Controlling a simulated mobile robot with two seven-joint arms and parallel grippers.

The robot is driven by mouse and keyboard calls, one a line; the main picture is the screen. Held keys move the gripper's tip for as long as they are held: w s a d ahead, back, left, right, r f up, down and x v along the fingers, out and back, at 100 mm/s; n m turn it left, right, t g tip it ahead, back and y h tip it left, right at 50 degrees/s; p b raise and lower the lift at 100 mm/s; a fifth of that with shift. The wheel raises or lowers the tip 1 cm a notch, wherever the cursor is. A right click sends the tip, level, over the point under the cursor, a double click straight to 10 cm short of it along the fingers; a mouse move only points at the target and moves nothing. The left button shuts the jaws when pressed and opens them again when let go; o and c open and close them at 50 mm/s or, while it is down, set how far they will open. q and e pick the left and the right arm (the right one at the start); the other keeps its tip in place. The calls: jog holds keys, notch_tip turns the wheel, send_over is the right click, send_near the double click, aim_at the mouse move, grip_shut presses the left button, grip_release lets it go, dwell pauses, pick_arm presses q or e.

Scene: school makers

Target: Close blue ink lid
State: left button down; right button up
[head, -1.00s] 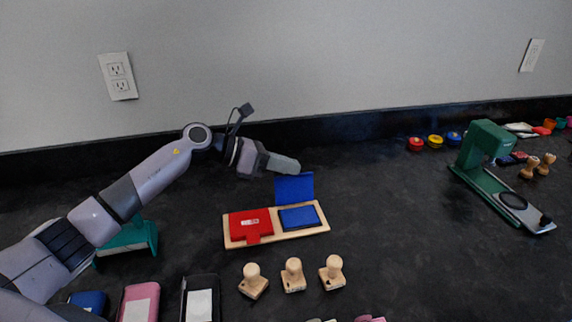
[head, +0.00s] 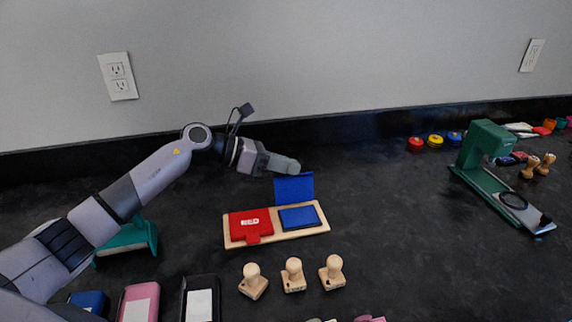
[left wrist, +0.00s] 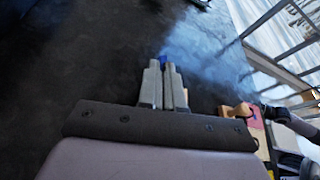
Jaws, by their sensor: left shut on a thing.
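The blue ink pad (head: 299,217) sits in the right half of a wooden tray (head: 283,234). Its blue lid (head: 294,190) stands upright at the pad's back edge, open. My left gripper (head: 292,167) is at the lid's top edge, coming in from the left and behind. The gripper is shut on the lid. My right gripper is not seen.
A red ink pad (head: 249,222) with its lid down is in the tray's left half. Several wooden stamps (head: 293,275) stand in front. A green device (head: 487,160) is at the right. The counter between tray and green device is clear.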

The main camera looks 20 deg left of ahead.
pick_arm(q)
jog(key=shift+s, duration=0.1)
jog(key=shift+s+d+r+m+t+y, duration=0.15)
jog(key=shift+s+d+m+t+y, duration=0.3)
jog(key=shift+s+d+m, duration=0.4)
jog(key=shift+s+d+m+t+y, duration=0.2)
jog(key=shift+s+d+m+t, duration=0.15)
jog(key=shift+s+m, duration=0.15)
jog(key=shift+s+d+m+t+y, duration=0.2)
jog(key=shift+s+m+t, duration=0.15)
jog(key=shift+m, duration=0.2)
jog(key=shift+s+d+f, duration=0.35)
jog(key=shift+s+d, duration=0.05)
jog(key=shift+s, duration=0.15)
jog(key=shift+f, duration=0.1)
